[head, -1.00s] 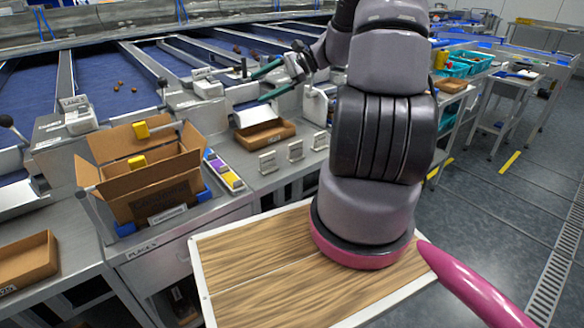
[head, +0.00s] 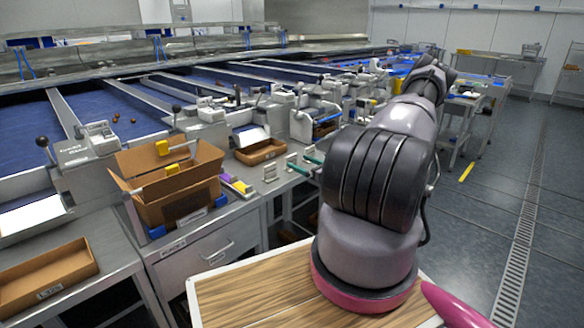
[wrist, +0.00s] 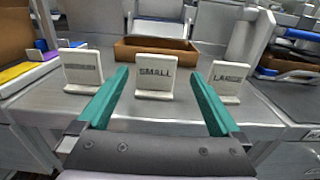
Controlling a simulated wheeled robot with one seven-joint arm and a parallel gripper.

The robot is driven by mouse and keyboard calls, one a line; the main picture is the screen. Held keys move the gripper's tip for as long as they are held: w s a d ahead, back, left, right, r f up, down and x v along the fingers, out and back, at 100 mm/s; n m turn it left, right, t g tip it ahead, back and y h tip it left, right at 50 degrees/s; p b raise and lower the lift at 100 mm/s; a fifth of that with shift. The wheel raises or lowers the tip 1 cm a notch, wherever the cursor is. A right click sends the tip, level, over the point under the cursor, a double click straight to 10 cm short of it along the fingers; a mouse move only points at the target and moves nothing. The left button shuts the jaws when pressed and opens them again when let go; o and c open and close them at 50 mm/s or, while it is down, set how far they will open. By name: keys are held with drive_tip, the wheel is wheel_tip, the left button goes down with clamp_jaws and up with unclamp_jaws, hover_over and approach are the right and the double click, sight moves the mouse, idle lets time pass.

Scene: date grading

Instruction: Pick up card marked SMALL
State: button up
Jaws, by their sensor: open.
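The card marked SMALL (wrist: 155,74) is a pale upright plate on a small foot, standing on the metal bench in the middle of the wrist view. My gripper (wrist: 159,76) is open, its two teal fingers pointing toward this card, one to each side of it in the picture. Nothing is between the fingers that I can see as held. In the head view the card (head: 292,163) shows small among the cards, near the teal fingers. Whether the fingertips reach level with it is unclear.
A card with a blurred label (wrist: 82,70) stands left of it and a card marked LARGE (wrist: 229,80) right. An open cardboard tray (wrist: 126,47) lies behind. A cardboard box (head: 178,212) and coloured blocks (head: 238,186) are further left on the bench.

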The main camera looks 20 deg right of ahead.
sight(291, 158)
drive_tip(key=x, duration=0.2)
drive_tip(key=shift+w+a, duration=0.1)
drive_tip(key=shift+w, duration=0.25)
drive_tip(key=x, duration=0.5)
drive_tip(key=shift+a, duration=0.35)
drive_tip(key=c, duration=1.3)
drive_tip(key=shift+r, duration=0.15)
